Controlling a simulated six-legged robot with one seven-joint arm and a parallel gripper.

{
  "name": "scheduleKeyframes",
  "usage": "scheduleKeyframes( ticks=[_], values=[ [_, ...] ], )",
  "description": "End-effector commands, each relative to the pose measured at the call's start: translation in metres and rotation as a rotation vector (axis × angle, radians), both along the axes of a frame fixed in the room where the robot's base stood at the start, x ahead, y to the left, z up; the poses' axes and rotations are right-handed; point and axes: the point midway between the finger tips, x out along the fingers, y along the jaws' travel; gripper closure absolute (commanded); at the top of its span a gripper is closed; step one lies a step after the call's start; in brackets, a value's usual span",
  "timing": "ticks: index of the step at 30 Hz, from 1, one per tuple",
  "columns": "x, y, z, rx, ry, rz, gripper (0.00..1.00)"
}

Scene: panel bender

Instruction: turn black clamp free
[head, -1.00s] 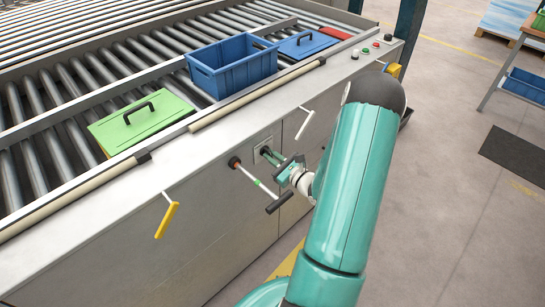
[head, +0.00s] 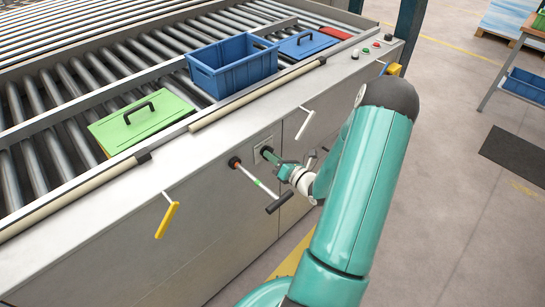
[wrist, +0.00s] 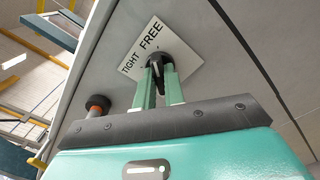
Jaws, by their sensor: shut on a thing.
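The black clamp (wrist: 157,60) is a small dark handle on a white plate (wrist: 187,68) marked TIGHT and FREE, on the machine's front panel. My gripper (wrist: 159,72) has its two green fingers on either side of the clamp and is shut on it. A dark part of the clamp shows between the fingers. In the head view, my gripper (head: 274,158) reaches the panel from the right, and the clamp is mostly hidden behind its fingers. Which marking the clamp points to I cannot tell.
Left of my gripper, a rod with a black crossbar (head: 280,203) sticks out of the panel. A white lever (head: 305,124) and a yellow-handled lever (head: 167,219) are also on the front. A blue bin (head: 236,77) and a green lid (head: 140,121) rest on top.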

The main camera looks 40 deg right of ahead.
Motion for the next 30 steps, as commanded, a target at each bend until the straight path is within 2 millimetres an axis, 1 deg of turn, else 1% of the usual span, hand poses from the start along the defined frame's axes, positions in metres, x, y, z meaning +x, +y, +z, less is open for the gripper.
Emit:
scheduleKeyframes(
  ticks=[3, 9, 25, 26, 27, 28, 29, 30],
  values=[
    [-0.0003, 0.0, -0.0004, 0.062, 0.003, 0.0, 1.0],
    [-0.0004, 0.0, -0.0003, 0.128, 0.004, -0.001, 1.0],
    [-0.0004, 0.0002, -0.0005, 0.151, 0.005, -0.001, 1.0],
    [-0.0004, 0.0002, -0.0005, 0.151, 0.005, -0.001, 0.83],
    [-0.0004, 0.0002, -0.0004, 0.151, 0.005, -0.001, 0.75],
    [-0.0004, 0.0002, -0.0004, 0.151, 0.005, -0.001, 0.7],
    [-0.0003, 0.0002, -0.0003, 0.15, 0.005, -0.001, 0.67],
    [-0.0003, 0.0002, -0.0002, 0.15, 0.005, -0.001, 0.67]
  ],
)
